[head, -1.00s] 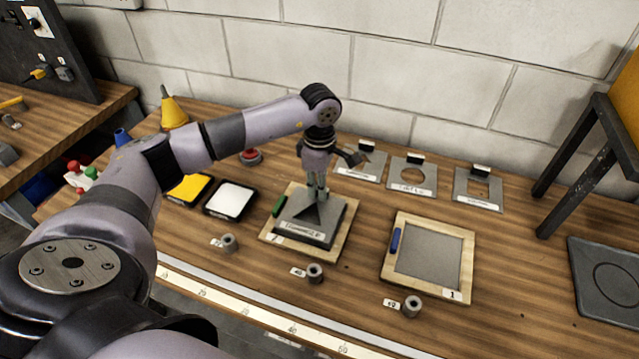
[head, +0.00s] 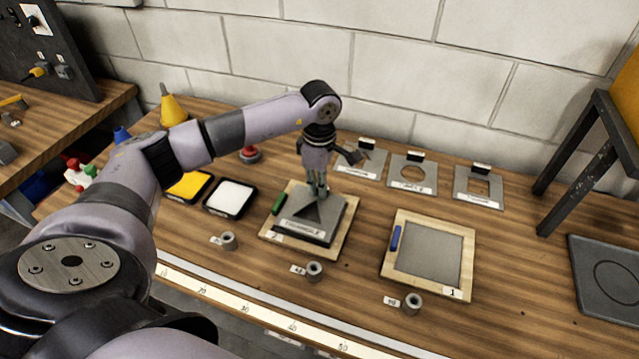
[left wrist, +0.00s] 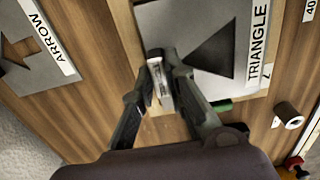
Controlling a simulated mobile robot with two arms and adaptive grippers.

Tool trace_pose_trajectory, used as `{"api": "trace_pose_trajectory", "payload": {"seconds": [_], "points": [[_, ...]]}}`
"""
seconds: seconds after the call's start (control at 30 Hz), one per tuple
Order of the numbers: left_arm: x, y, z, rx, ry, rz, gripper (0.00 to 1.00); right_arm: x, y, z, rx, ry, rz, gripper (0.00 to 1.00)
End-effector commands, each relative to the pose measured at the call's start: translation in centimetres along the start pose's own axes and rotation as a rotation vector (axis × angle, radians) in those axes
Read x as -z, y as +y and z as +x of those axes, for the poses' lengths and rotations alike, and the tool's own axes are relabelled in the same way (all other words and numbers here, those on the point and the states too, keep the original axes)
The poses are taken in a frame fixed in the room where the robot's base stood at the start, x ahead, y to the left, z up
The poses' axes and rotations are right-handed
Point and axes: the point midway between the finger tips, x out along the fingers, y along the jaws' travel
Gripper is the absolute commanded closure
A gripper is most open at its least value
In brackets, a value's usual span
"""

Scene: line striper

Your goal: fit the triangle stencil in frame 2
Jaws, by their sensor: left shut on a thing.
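The triangle stencil (head: 293,212) is a grey plate with a triangular opening and a TRIANGLE label. It lies over wooden frame 2 (head: 342,240), which has a green handle (head: 279,204). A dark band shows along the stencil's front edge; I cannot tell whether it rests fully on the frame. My left gripper (head: 318,190) points down and is shut on the stencil's tab at its back edge. In the left wrist view the fingers (left wrist: 164,84) pinch the tab beside the stencil (left wrist: 190,25). My right gripper is not in view.
Frame 1 (head: 468,258) with a blue handle lies to the right. Stencils with arrow (left wrist: 48,70), round (head: 427,184) and square (head: 467,189) openings lie behind. Yellow (head: 188,186) and white pads (head: 230,196) lie left; several grey rollers (head: 314,271) stand in front.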

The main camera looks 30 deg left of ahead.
Motion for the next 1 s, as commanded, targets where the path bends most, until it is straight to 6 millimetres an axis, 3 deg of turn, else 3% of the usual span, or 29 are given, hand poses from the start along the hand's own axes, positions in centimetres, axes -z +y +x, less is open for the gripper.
{"api": "trace_pose_trajectory", "payload": {"seconds": [1.0], "points": [[0.0,0.0,1.8,-0.001,0.0,0.0,1.0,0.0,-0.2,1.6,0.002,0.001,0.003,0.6]]}}
